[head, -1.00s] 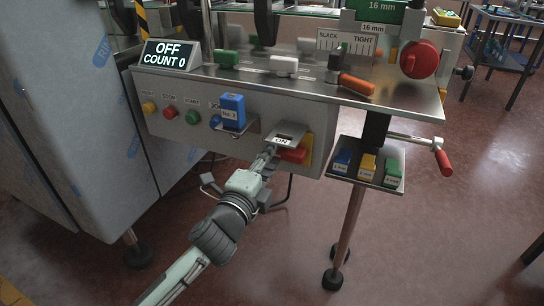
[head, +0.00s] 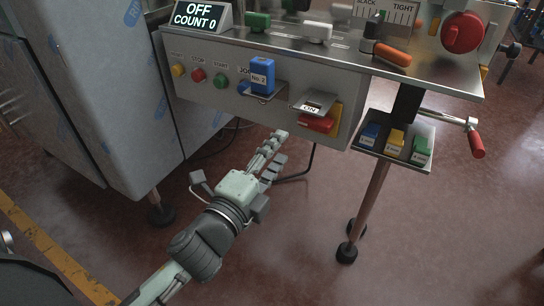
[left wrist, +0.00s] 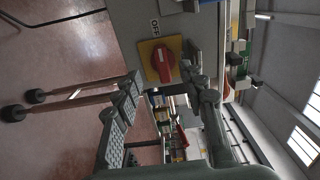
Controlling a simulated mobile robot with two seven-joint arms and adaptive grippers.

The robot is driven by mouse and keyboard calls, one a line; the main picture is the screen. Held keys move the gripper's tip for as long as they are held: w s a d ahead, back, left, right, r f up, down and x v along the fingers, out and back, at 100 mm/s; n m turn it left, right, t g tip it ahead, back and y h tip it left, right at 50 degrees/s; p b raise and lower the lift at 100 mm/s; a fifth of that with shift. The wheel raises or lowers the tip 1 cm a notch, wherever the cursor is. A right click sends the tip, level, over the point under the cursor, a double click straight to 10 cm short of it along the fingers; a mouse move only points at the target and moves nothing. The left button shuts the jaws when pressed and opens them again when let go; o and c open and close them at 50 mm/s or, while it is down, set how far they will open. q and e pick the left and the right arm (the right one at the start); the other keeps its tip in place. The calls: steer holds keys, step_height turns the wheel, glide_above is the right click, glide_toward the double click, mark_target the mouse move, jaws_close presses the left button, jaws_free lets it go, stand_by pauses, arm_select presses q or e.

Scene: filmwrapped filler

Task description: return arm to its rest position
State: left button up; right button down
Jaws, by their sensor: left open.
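My left gripper (head: 278,148) is open and empty, below and left of the red switch (head: 316,123) on the machine's front panel. In the head view a clear gap shows between its fingers and the switch. In the left wrist view the gripper's fingers (left wrist: 160,88) are spread apart. The red switch (left wrist: 163,61) on its yellow plate (left wrist: 148,50) appears beyond them, beside an OFF label. My left arm comes in from the bottom left. My right gripper is in neither view.
The machine's front panel (head: 290,82) holds several buttons and a blue No. 2 block (head: 262,74). A small tray (head: 418,164) with blue, yellow and green blocks sticks out at right. A machine leg (head: 367,210) stands below. Open floor (head: 450,240) lies at right.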

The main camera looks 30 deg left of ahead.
arm_select(q)
steer(key=shift+s, duration=0.95)
steer(key=s+a+f+n+g+y, duration=0.1)
steer(key=a+f+n+g+y, duration=0.25)
steer(key=f, duration=0.75)
steer(key=s+a+f+n+g, duration=0.1)
steer(key=a+f+n+g, duration=0.4)
steer(key=f, duration=0.6)
steer(key=s+d+f+n+g+h, duration=0.1)
steer(key=s+f+n+g, duration=0.2)
steer(key=s+f, duration=0.3)
steer(key=s+f+n+g, duration=0.3)
steer(key=s+f+n, duration=0.2)
steer(key=f, duration=0.7)
steer(key=shift+s+d+h, duration=0.35)
steer(key=shift+d, duration=0.05)
steer(key=shift+g, duration=0.25)
